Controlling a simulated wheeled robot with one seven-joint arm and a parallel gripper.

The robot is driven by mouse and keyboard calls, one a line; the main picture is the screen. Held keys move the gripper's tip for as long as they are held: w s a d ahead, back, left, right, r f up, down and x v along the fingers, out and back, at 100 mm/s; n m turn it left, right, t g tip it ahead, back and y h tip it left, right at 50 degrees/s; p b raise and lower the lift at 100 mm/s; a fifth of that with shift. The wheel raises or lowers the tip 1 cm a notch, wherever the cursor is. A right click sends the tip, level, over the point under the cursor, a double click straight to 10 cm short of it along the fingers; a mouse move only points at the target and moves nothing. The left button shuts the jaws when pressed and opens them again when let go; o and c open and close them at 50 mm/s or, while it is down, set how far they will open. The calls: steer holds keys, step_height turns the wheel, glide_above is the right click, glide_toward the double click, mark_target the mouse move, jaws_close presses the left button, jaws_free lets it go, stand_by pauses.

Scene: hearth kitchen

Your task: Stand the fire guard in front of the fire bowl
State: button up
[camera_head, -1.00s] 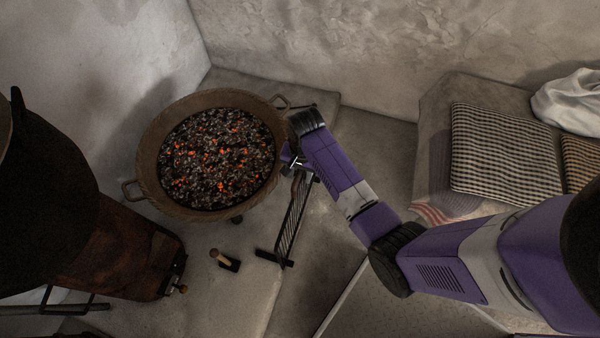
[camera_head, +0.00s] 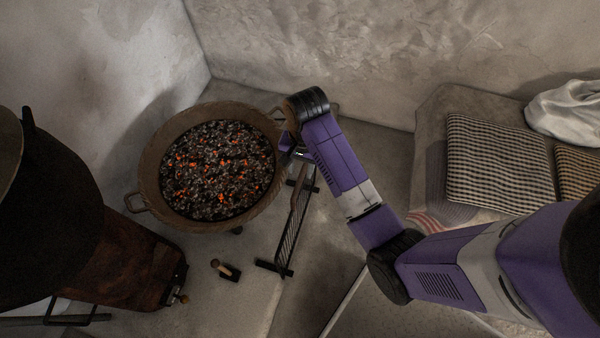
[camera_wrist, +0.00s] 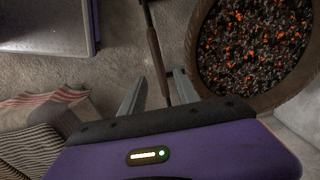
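The fire guard (camera_head: 291,232) is a dark barred screen standing upright on two crosswise feet on the floor. It stands to the right of the fire bowl (camera_head: 148,172), apart from it at its near end. The wide brown bowl holds glowing coals. My gripper (camera_head: 298,154) is at the guard's far end, by the bowl's right rim. In the wrist view my gripper (camera_wrist: 160,77) has its two fingers apart, with the guard's top rail (camera_wrist: 154,50) running between them and a gap on each side. Whether the fingertips are level with the rail is hard to tell.
A small wooden-handled tool (camera_head: 226,270) lies on the floor left of the guard's near foot. A dark pot on a rusty stand (camera_head: 130,262) is at the left. A bench with a checked cushion (camera_head: 500,160) is at the right. Walls close off the back.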

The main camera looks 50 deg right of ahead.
steer(key=shift+r, duration=0.45)
steer(key=shift+s+a+f, duration=0.2)
steer(key=shift+f, duration=0.1)
steer(key=s+a+f+n+t+h, duration=0.1)
steer(key=s+a+f+n+t, duration=0.1)
steer(key=s+a+n+t, duration=0.7)
steer(key=s+a+r+n+t, duration=0.2)
steer(key=s+r, duration=0.4)
steer(key=r, duration=0.5)
steer(key=s+a+r+n+t, duration=0.3)
steer(key=s+r, duration=0.4)
steer(key=r, duration=0.5)
steer(key=shift+a+y, duration=0.4)
